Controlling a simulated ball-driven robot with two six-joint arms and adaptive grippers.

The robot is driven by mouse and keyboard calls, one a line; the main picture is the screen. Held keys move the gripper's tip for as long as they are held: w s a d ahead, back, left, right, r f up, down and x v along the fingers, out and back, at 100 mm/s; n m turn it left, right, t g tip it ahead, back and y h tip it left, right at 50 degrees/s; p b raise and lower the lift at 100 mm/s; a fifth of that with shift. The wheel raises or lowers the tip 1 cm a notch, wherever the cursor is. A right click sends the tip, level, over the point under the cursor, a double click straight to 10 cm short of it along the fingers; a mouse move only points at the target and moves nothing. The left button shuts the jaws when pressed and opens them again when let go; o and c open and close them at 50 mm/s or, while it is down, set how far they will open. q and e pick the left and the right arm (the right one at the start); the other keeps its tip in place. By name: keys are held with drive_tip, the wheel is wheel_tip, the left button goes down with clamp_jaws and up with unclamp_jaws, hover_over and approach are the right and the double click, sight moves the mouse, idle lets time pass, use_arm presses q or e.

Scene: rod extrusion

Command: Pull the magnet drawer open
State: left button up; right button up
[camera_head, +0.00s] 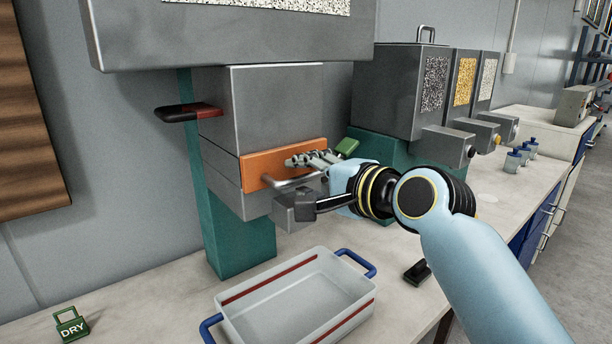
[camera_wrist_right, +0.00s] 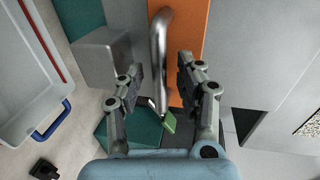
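The magnet drawer has an orange front (camera_head: 256,163) on a grey metal housing (camera_head: 275,100), and it looks flush with it. A silver bar handle (camera_head: 277,184) stands out from that front. My right gripper (camera_head: 306,175) is at the drawer front, partly hiding the handle's right end. In the right wrist view its two fingers (camera_wrist_right: 160,72) are apart, with the handle (camera_wrist_right: 160,45) between them. A gap shows on each side, so it is open and holds nothing. A red and black bar (camera_head: 188,112) sticks out of the housing's left side. My left gripper is not in view.
A grey block (camera_head: 293,209) juts out under the drawer front. A green DRY tag (camera_head: 71,325) lies front left. Grey hoppers (camera_head: 415,85) stand to the right.

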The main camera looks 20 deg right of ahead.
drive_tip(key=shift+w, duration=0.15)
clamp_jaws()
